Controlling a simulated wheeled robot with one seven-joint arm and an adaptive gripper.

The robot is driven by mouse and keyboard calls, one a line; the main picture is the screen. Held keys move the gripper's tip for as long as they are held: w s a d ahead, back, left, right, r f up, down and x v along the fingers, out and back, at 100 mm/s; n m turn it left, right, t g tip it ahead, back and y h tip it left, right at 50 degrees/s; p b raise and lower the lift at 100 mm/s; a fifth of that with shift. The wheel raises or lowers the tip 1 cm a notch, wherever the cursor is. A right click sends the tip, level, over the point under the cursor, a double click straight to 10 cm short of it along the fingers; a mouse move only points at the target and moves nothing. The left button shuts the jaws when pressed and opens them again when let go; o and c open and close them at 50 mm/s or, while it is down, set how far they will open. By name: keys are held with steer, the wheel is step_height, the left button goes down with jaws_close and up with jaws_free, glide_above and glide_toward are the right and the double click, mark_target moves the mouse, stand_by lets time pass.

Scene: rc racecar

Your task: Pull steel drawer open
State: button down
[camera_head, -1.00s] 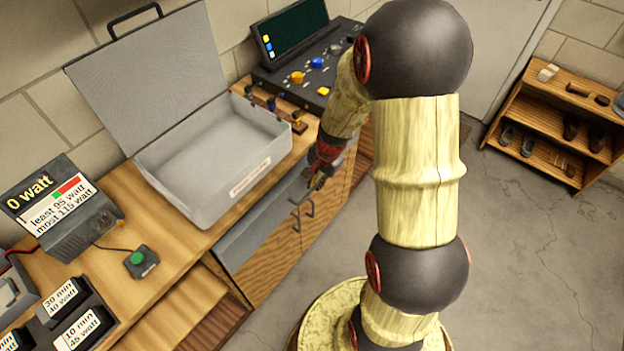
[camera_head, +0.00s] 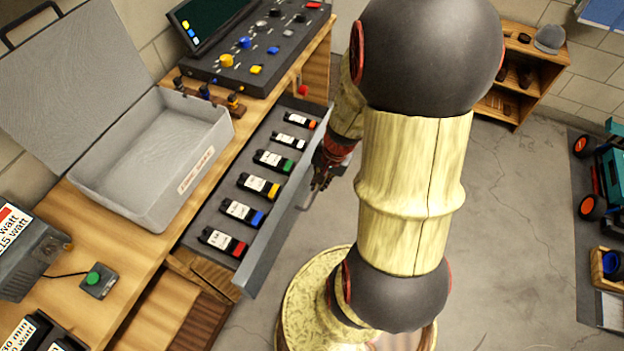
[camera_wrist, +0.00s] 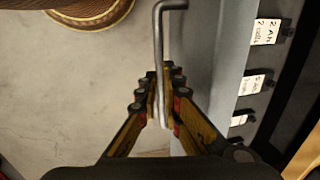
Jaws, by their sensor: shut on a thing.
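The steel drawer (camera_head: 268,228) is pulled out from under the wooden bench in the head view. Several black packs with white labels and coloured ends lie in a row inside it. My gripper (camera_head: 322,178) is at the drawer's front, partly hidden behind my arm. In the wrist view, my gripper (camera_wrist: 160,112) is shut on the drawer's bent steel handle (camera_wrist: 158,45), with a finger on each side of the bar. The grey drawer front (camera_wrist: 198,60) is just right of the fingers, and labelled packs (camera_wrist: 265,32) show beyond it.
An open grey case (camera_head: 150,160) stands on the bench behind the drawer. A control panel (camera_head: 260,45) is at the back. A green button box (camera_head: 98,280) is at left. The floor (camera_head: 500,230) right of my arm is clear, with a teal wheeled vehicle (camera_head: 608,175) at far right.

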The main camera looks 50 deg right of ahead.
steer(key=shift+s, duration=0.15)
steer(key=c, duration=2)
jaws_free()
steer(key=shift+o, duration=0.4)
step_height(320, 180, up, 12)
steer(key=s, duration=0.2)
steer(key=shift+d+f, duration=0.15)
steer(key=shift+d, duration=0.25)
steer(key=a+r+n+t, duration=0.1)
steer(key=a+r+n, duration=0.6)
steer(key=a, duration=0.3)
steer(key=a+r+n+t+p, duration=0.1)
steer(key=a+r+n+t, duration=0.1)
steer(key=a+r+n, duration=0.5)
steer(key=a+r, duration=0.3)
steer(key=a, duration=0.1)
steer(key=shift+w+a+t+h, duration=0.15)
steer(key=shift+w+t+h, duration=0.15)
steer(key=shift+h, duration=0.1)
